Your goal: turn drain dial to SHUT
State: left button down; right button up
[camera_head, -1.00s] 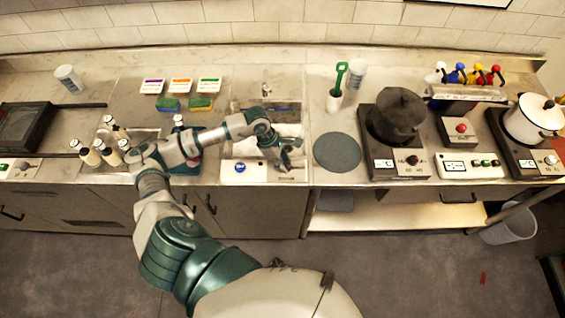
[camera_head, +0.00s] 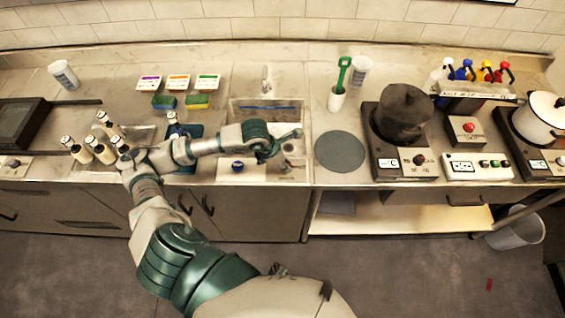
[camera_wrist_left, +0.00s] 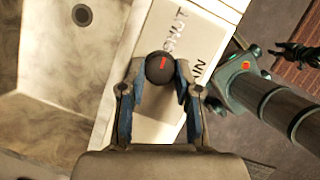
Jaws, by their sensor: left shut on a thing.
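The drain dial (camera_wrist_left: 160,68) is a dark round knob with a red mark, seen in the left wrist view. It sits at a pale panel (camera_wrist_left: 185,50) lettered "SHUT", with a partly covered second word ending in "AIN". My left gripper (camera_wrist_left: 160,85) has its two blue-grey fingers on either side of the knob and is shut on it. In the head view my left gripper (camera_head: 268,152) is over the sink's front edge, and my arm partly covers this spot. A dark jointed part, seemingly my right gripper (camera_wrist_left: 298,53), shows at the wrist view's right edge; its jaws are unclear.
The sink (camera_head: 240,106) lies behind the panel, with its drain (camera_wrist_left: 82,14) in the wrist view. A blue-capped knob (camera_head: 237,166) is left of my gripper. Bottles (camera_head: 103,151) stand to the left. A grey round mat (camera_head: 340,151) and a dark pot (camera_head: 403,115) are to the right.

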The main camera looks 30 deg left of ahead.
pick_arm(q)
jog(key=shift+r, duration=0.1)
dwell(0.4)
jog(key=c, duration=0.8)
grip_release()
jog(key=shift+w+d, duration=0.1)
jog(key=shift+w, duration=0.05)
jog(key=v, duration=1.1)
jog(key=shift+r, duration=0.4)
